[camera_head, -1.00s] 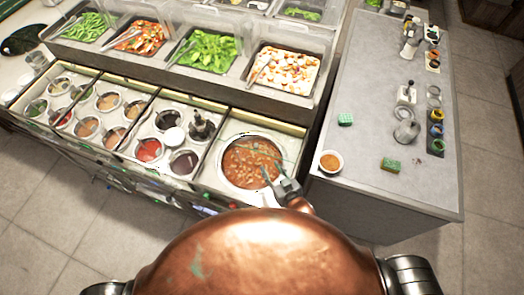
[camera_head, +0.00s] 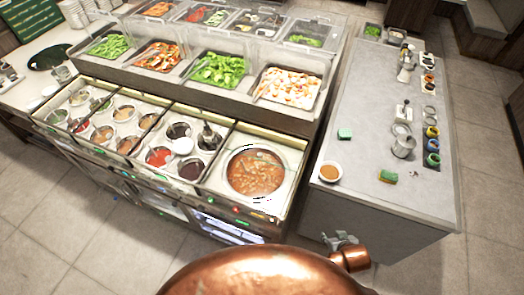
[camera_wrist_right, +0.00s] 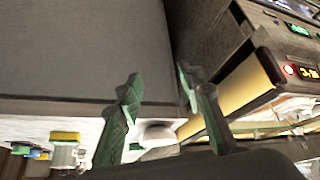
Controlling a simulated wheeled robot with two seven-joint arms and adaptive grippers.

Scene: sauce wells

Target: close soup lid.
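The soup well (camera_head: 256,172) is round and filled with brown chunky soup, at the right end of the sauce counter in the head view. The soup surface is in plain sight. I cannot clearly make out a lid; thin dark and white arcs show along the well's rim. My right gripper (camera_head: 340,239) is right of and below the well, apart from it, beside the grey counter's near side. In the right wrist view my right gripper (camera_wrist_right: 160,100) has its two green fingers spread with nothing between them. My left gripper is not in view.
Sauce wells (camera_head: 160,157) lie left of the soup. Salad trays (camera_head: 289,88) stand behind. The floor (camera_head: 440,265) at lower right is clear.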

